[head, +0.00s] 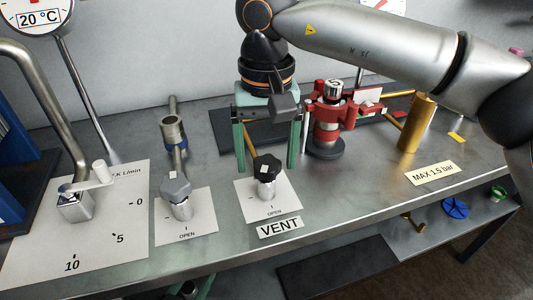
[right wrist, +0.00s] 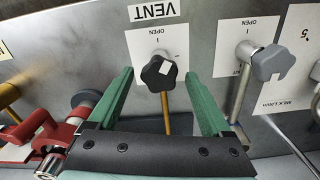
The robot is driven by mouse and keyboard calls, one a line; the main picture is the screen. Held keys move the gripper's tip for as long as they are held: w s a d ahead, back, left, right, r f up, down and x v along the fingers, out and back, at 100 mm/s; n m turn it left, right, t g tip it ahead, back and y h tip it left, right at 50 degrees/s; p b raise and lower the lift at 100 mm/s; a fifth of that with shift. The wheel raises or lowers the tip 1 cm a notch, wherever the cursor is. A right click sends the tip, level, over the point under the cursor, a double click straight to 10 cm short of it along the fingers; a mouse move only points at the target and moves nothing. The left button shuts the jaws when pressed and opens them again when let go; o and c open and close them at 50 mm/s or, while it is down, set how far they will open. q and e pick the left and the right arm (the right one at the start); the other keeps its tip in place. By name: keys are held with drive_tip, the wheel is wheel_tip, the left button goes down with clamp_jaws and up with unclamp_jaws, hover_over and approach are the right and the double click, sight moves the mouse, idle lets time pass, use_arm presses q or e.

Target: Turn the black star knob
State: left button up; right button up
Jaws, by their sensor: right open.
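The black star knob (head: 267,168) has a white mark on top and stands on a metal stem over a white card marked OPEN, behind the VENT label. My right gripper (head: 266,160) is open, its two green fingers pointing down just behind the knob. In the right wrist view the knob (right wrist: 158,72) shows between the lines of the open fingers (right wrist: 160,75), with clear gaps on both sides. I see no contact. A small green piece at the bottom edge of the head view may be part of my left gripper; its state cannot be seen.
A grey star knob (head: 176,188) stands to the left on its own card. Further left is a lever valve (head: 76,203) on a scale card. A red fitting (head: 328,118) and a brass cylinder (head: 417,123) stand to the right. The bench's front right is mostly clear.

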clamp_jaws()
idle(0.6)
